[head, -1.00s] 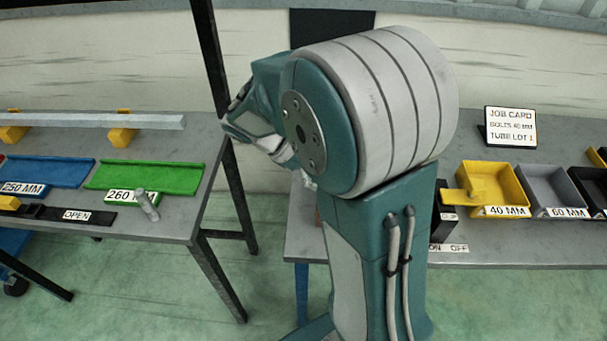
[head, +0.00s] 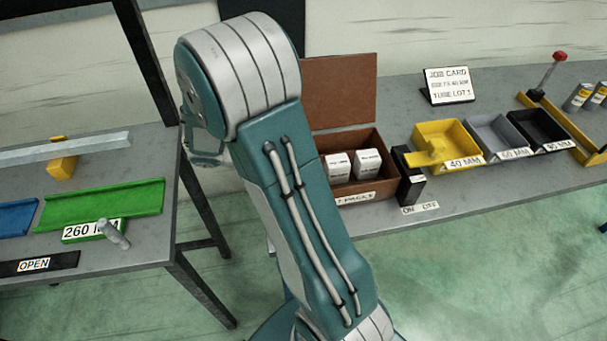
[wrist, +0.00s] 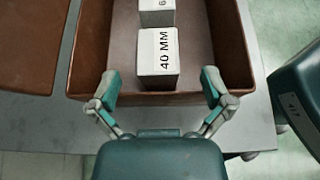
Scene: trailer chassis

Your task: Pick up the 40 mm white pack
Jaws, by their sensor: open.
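The white pack labelled 40 MM (wrist: 158,58) stands in a brown box (wrist: 232,45) in the wrist view. A second white pack (wrist: 157,8) sits just beyond it, its label cut off. My gripper (wrist: 160,84) is open and empty, one finger on each side of the 40 MM pack, over the box's near wall. I cannot tell the height gap. In the head view, two white packs (head: 339,167) sit in the brown box (head: 352,197), their labels too small to read.
The brown lid (head: 335,92) stands open. A black switch block (head: 409,178) is right of the box, then yellow (head: 445,137), grey (head: 492,132) and black bins (head: 540,126). The job card (head: 446,85) stands behind. A separate table (head: 130,150) is on the left.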

